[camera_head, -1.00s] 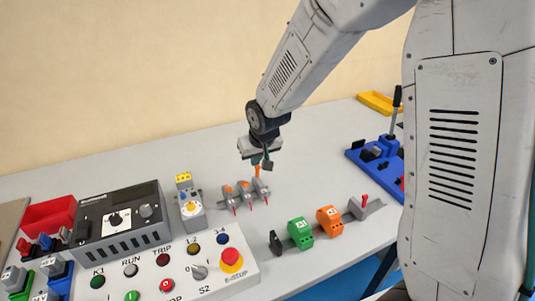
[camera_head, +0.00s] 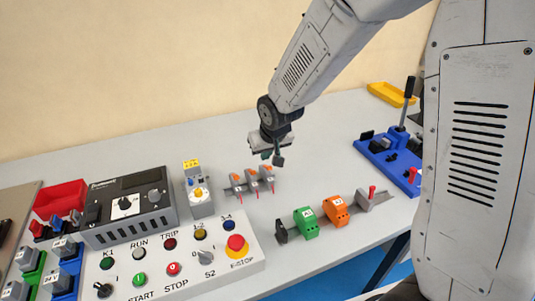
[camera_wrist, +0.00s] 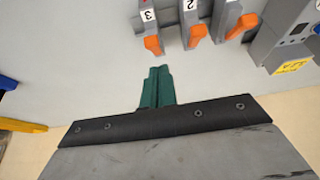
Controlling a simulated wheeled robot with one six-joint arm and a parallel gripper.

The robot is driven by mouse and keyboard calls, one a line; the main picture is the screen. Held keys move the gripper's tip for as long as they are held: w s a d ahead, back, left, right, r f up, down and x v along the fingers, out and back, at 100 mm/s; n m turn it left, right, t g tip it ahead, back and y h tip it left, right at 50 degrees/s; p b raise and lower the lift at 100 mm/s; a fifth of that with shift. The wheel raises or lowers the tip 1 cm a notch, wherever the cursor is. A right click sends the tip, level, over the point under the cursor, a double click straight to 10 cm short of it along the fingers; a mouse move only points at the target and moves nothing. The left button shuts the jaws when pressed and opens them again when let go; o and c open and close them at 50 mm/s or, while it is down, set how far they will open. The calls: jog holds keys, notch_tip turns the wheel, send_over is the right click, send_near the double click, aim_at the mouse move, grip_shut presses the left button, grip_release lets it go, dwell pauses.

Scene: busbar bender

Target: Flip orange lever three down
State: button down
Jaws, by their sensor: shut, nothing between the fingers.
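Three grey switch units with orange levers stand in a row on the table. The wrist view shows number labels on them. Orange lever three (camera_wrist: 153,45) is leftmost there, with lever two (camera_wrist: 197,36) beside it and another orange lever (camera_wrist: 242,26) to the right. In the head view, lever three (camera_head: 267,169) is the rightmost of the row. My gripper (camera_head: 278,160) is shut and empty, just beyond lever three. Its green fingers (camera_wrist: 158,72) appear close to but apart from lever three.
A grey device with a yellow top (camera_head: 198,190) stands left of the switches. A control panel (camera_head: 235,270) lies in front. Green (camera_head: 306,223) and orange blocks (camera_head: 336,210) stand front right. A blue fixture (camera_head: 390,155) stands farther right.

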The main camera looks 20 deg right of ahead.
jog(key=shift+w+f, duration=0.1)
jog(key=shift+w, duration=0.15)
jog(key=shift+w+r, duration=0.1)
jog(key=shift+r, duration=0.15)
jog(key=s+r, duration=0.5)
jog(key=s, duration=0.3)
jog(key=shift+d, duration=0.4)
jog(key=shift+f, duration=0.1)
